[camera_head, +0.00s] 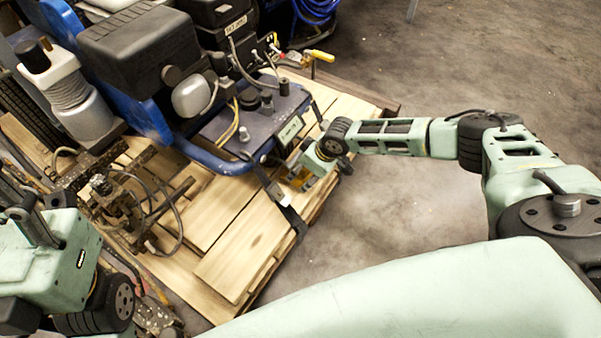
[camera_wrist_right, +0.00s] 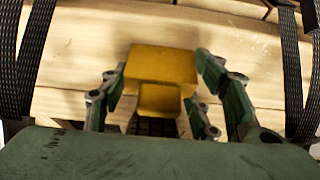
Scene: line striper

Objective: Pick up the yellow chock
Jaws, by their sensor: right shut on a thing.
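The yellow chock (camera_wrist_right: 160,65) is a blocky, stepped wedge in the middle of the right wrist view, over the pale boards of the pallet. It shows small in the head view (camera_head: 302,180), partly covered by my right gripper. My right gripper (camera_wrist_right: 161,75) has its green fingers on both sides of the chock and is shut on it. In the head view the right arm reaches in from the right to the pallet's right edge. Whether the chock touches the boards cannot be told. My left arm shows at the lower left; its gripper cannot be made out.
The blue line striper (camera_head: 205,155) stands on the wooden pallet (camera_head: 240,255), close to my right gripper. Black straps (camera_wrist_right: 292,70) run along both sides of the chock. A brown mechanical assembly (camera_head: 118,205) with hoses lies on the left boards. The concrete floor (camera_head: 430,75) at right is clear.

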